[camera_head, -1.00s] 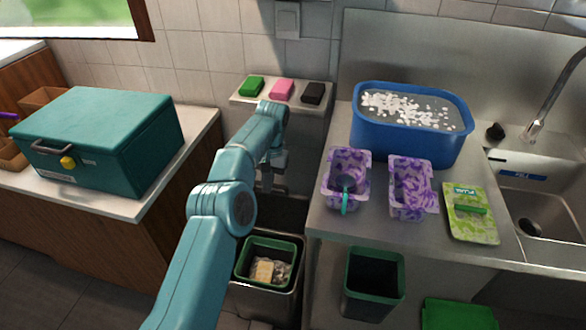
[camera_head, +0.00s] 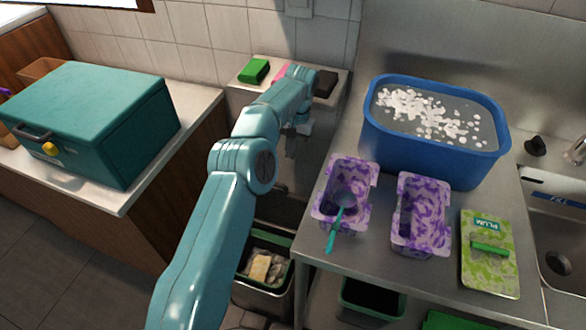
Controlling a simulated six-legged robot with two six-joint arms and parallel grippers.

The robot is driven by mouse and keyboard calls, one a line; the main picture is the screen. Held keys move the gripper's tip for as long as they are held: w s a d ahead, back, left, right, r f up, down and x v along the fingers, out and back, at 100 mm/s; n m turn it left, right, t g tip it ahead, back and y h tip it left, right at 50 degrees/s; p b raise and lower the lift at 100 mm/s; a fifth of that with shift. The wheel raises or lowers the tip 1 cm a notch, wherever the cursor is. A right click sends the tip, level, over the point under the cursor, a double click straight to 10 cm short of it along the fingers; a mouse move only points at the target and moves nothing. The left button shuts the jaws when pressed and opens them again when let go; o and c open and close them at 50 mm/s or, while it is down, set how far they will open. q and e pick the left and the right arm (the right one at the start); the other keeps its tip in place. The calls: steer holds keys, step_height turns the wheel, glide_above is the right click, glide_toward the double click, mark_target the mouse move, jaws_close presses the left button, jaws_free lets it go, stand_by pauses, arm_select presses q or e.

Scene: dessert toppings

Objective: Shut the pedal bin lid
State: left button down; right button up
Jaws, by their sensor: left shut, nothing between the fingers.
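The pedal bin (camera_head: 262,297) stands on the floor between the wooden cabinet and the steel counter. It is open; a green-rimmed inner bucket with pale rubbish shows inside. A dark panel that looks like its lid (camera_head: 284,208) stands raised at the back of the opening, partly hidden by my left arm. My left gripper (camera_head: 291,150) is shut and empty, pointing down above and behind the raised lid, apart from it as far as I can see. My left arm covers part of the bin's left side. My right gripper is not in view.
A shelf with a green sponge (camera_head: 254,71) and other blocks is behind my arm. The steel counter on the right holds a blue tub (camera_head: 377,143), two purple-patterned containers and a green packet (camera_head: 490,270). A teal box (camera_head: 100,110) sits on the left counter.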

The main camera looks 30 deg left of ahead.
arm_select(q)
steer(key=f, duration=0.3)
steer(key=s+f, duration=0.1)
steer(key=f, duration=0.5)
steer(key=shift+s+a+f+b, duration=0.2)
steer(key=shift+s+f+b, duration=0.1)
steer(key=shift+s, duration=0.05)
steer(key=shift+w+f, duration=0.1)
steer(key=shift+f, duration=0.15)
